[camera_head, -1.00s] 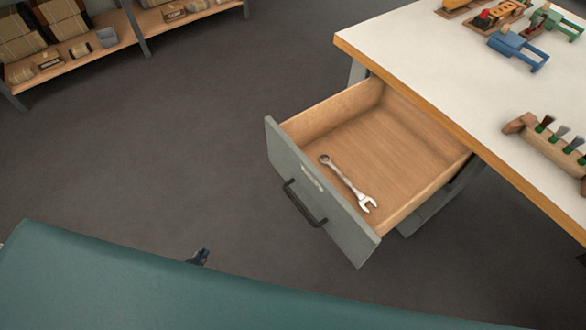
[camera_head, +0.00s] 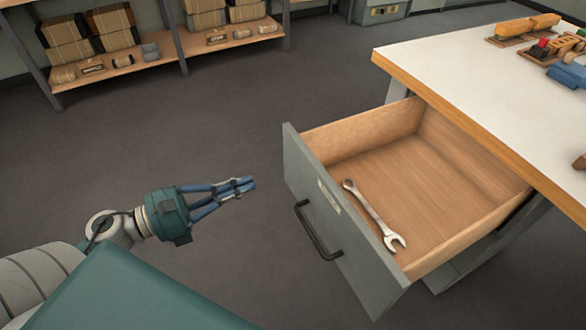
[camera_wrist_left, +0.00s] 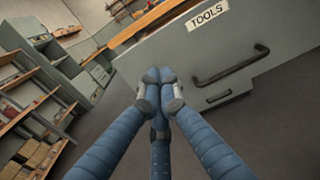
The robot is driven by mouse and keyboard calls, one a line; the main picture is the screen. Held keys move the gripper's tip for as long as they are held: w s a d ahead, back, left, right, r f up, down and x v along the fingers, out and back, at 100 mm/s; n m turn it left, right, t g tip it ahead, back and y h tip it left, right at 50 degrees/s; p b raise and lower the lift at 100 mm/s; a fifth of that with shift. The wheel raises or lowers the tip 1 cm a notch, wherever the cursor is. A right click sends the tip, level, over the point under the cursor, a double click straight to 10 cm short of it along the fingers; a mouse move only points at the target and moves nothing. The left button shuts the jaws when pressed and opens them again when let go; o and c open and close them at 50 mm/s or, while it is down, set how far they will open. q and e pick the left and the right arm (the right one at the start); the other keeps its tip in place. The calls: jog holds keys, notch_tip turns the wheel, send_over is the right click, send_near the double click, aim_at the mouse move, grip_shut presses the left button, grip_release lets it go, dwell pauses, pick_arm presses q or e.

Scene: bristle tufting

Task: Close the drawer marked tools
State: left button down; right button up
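The grey-fronted drawer (camera_head: 335,225) stands pulled out from under the workbench, with a wooden inside and a black bar handle (camera_head: 318,232). A wrench (camera_head: 374,215) lies in it. In the left wrist view the drawer front (camera_wrist_left: 190,60) carries a label (camera_wrist_left: 208,15) reading TOOLS, with its handle (camera_wrist_left: 232,66) at the right. My left gripper (camera_head: 250,184) is left of the drawer front, apart from it, pointing towards it. Its blue fingers are together at the tips with nothing seen between them; the wrist view shows the same fingertips (camera_wrist_left: 158,78). My right gripper is not in view.
The white-topped workbench (camera_head: 450,70) with a wooden edge holds several brushes and tools. A shelf unit (camera_head: 165,60) with wrapped bundles stands at the back left. The grey floor between the shelf and drawer is clear.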

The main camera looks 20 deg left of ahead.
aim_at(303, 163)
pick_arm(q)
jog(key=x, duration=1)
jog(key=shift+w+d, duration=0.35)
jog(key=shift+w, duration=0.15)
jog(key=shift+w+d, duration=0.1)
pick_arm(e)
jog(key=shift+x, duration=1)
pick_arm(q)
jog(key=shift+w, duration=0.1)
